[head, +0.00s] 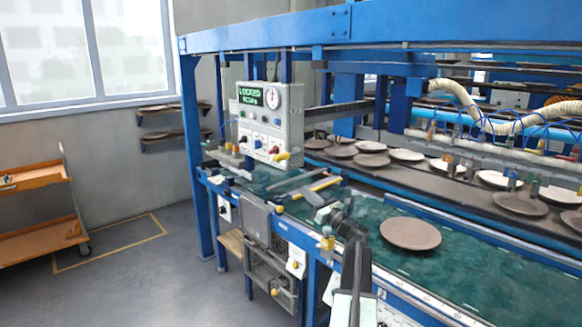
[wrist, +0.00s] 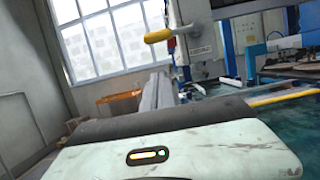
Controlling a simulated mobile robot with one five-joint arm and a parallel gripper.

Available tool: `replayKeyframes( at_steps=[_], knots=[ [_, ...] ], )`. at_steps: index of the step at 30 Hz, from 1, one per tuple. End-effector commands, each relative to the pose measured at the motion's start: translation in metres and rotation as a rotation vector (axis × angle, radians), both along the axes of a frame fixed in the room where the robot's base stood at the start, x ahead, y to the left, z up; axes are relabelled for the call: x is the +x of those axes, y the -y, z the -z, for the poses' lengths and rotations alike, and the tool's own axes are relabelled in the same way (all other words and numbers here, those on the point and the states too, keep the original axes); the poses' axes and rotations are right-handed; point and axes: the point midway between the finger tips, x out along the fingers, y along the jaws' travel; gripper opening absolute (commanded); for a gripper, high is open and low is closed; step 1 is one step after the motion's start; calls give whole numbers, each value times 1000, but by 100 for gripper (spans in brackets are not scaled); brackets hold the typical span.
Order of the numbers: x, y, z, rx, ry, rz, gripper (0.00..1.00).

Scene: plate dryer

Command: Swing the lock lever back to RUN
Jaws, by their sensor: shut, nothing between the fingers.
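The lock lever shows as a yellow handle (head: 283,156) at the lower right of the grey control panel (head: 294,130), and its display (head: 262,97) reads LOCKED in green. In the wrist view a yellow handle (wrist: 158,36), likely the same lever, sticks out to the left above my gripper (wrist: 158,88). My gripper's jaws are shut and empty, pointing towards the panel side. In the head view my gripper (head: 326,212) is over the near edge of the belt, below and right of the lever, apart from it. The RUN mark is too small to read.
A yellow bar (head: 325,184) lies across the green belt (head: 375,205) between my gripper and the panel. A brown plate (head: 410,234) lies on the belt to the right. A blue post (head: 195,150) stands left. An orange cart (head: 38,178) stands far left, with free floor between.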

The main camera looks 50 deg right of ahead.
Motion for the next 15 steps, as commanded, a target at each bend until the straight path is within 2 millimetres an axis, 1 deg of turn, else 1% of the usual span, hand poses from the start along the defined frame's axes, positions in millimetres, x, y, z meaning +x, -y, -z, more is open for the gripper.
replayKeyframes(
  at_steps=[2, 10, 13, 15],
  knots=[
    [-4, 6, -2, 16, 10, 6, 0],
    [-2, 4, -2, 14, 10, 4, 0],
    [4, 5, -5, 13, 10, 3, 0],
    [14, 5, -9, 12, 10, 1, 0]
  ],
)
